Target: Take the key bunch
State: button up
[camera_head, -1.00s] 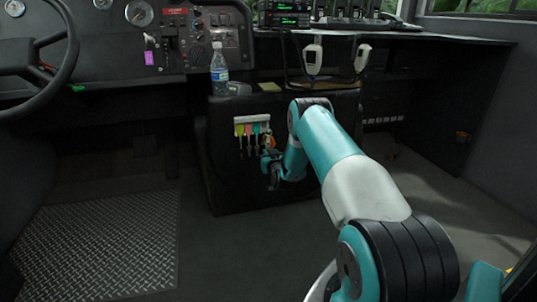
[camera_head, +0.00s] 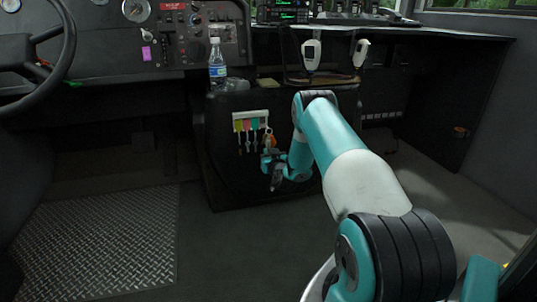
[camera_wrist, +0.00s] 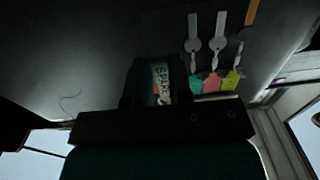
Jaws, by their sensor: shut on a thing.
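The key bunch (camera_head: 269,140) shows as a small orange patch at the right end of the key rack (camera_head: 250,114), on the dark console front. My gripper (camera_head: 268,160) is at the bunch, just below the rack. In the wrist view, my gripper (camera_wrist: 160,90) is shut on the bunch, and a pale tag (camera_wrist: 161,78) with partly hidden lettering shows between the dark fingers. The fingers hide most of the bunch. I cannot tell whether it is still on its hook.
Several other keys (camera_head: 246,140) with coloured tags hang on the rack close to the left of my gripper. A water bottle (camera_head: 217,64) and two white handsets (camera_head: 311,55) are above on the console. The floor (camera_head: 225,255) in front is clear.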

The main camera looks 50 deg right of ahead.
jog(key=b+v, duration=0.3)
jog(key=b, duration=0.1)
jog(key=shift+s+a, duration=0.1)
jog(key=shift+s, duration=0.1)
dwell(0.3)
